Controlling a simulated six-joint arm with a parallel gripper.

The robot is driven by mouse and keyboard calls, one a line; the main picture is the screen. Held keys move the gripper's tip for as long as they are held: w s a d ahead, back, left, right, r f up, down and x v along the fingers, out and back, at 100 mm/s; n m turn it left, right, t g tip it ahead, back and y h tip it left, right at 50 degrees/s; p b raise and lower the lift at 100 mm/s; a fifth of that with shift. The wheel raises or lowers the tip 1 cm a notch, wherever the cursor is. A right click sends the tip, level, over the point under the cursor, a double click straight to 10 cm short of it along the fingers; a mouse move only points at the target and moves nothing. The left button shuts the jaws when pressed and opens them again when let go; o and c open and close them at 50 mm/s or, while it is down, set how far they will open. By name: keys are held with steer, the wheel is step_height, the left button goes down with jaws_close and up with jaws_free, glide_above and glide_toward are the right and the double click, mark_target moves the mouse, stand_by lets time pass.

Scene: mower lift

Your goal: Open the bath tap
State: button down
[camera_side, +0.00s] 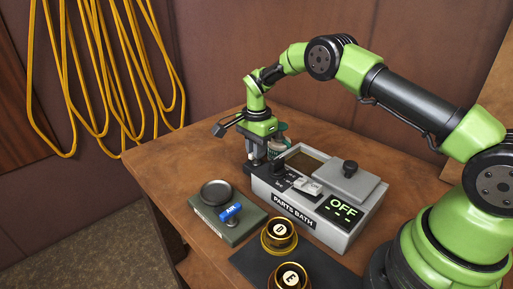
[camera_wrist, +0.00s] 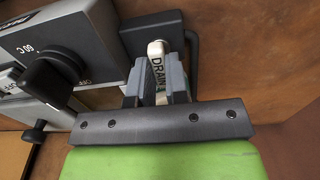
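The grey parts bath (camera_side: 292,207) stands on the bench, with a lit OFF panel (camera_side: 342,209) on its front right. Its tap has a pale lever marked DRAIN (camera_wrist: 157,68), seen in the wrist view at the bath's end. My gripper (camera_side: 264,160) points down at the far left end of the bath. In the wrist view its two fingers (camera_wrist: 157,88) stand on either side of the lever, very close to it. I cannot tell whether they press on it. In the side view the lever is hidden behind the fingers.
A black knob (camera_side: 350,168) stands on the bath's grey lid. Two brass cups (camera_side: 279,235) stand in front on a dark mat. Yellow hoses (camera_side: 101,70) hang on the wall.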

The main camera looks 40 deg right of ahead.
steer(key=shift+n, duration=0.3)
steer(key=n, duration=0.3)
steer(key=shift+n, duration=0.3)
steer(key=n, duration=0.4)
steer(key=shift+n, duration=0.3)
steer(key=n, duration=0.9)
stand_by(0.4)
steer(key=c, duration=1.1)
jaws_free()
steer(key=shift+r, duration=0.1)
